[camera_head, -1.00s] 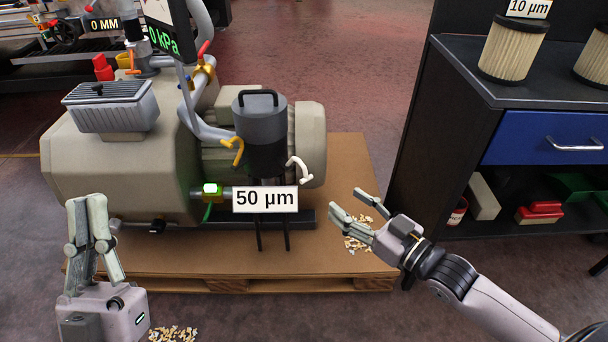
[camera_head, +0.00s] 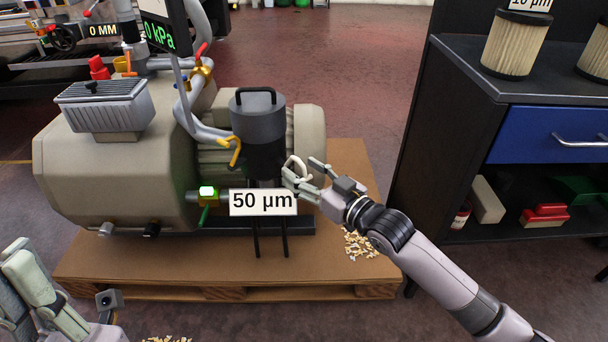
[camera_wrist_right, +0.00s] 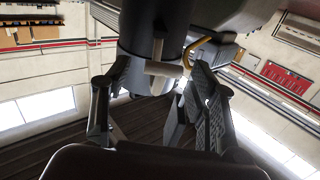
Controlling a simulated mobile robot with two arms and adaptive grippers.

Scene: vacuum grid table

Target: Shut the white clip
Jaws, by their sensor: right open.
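The white clip (camera_head: 297,166) is a small curved lever on the right side of the dark filter canister (camera_head: 262,130). In the head view it sticks out from the canister, partly covered by my right gripper (camera_head: 303,172). The right gripper is open, its fingers around or right beside the clip. In the right wrist view, the pale crossbar of the clip (camera_wrist_right: 163,69) lies between the two open fingers (camera_wrist_right: 158,78). I cannot tell whether they touch it. My left gripper (camera_head: 38,285) is at the lower left, away from the canister; its finger gap is unclear.
A yellow clip (camera_head: 236,152) hangs on the canister's left side. A "50 µm" sign (camera_head: 263,202) stands in front, below the right gripper. The beige pump (camera_head: 115,175) fills the left of the pallet (camera_head: 180,272). A dark cabinet (camera_head: 455,130) stands at the right.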

